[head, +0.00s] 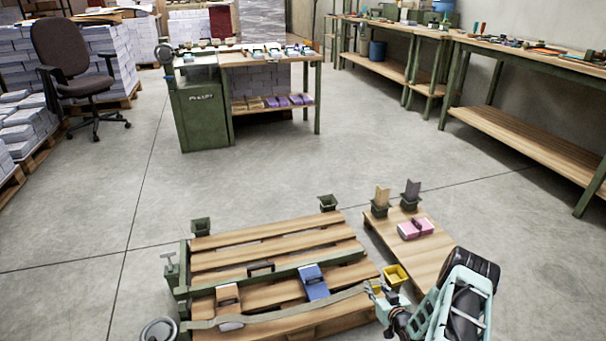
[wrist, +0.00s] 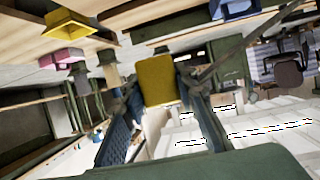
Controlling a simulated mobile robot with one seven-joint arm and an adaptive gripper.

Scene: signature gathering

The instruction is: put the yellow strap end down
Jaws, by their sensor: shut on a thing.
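The yellow strap end (wrist: 158,82) is held between the two fingers of my gripper (wrist: 157,100) in the wrist view. My gripper (head: 380,296) is shut on it at the right front of the slatted pallet (head: 270,240) in the head view. A grey-green strap (head: 290,314) runs from the pallet's front left to my gripper, above the front slats. The strap (wrist: 232,48) also shows in the wrist view, leading away from the yellow end. In the head view I cannot clearly make out the yellow end at my fingers.
A yellow tray (head: 397,275) lies close beside my gripper. A low wooden board (head: 415,250) holds a pink bundle (head: 415,229) and two upright blocks in dark holders. A blue bundle (head: 314,283) and a brown one (head: 229,305) lie on the pallet.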

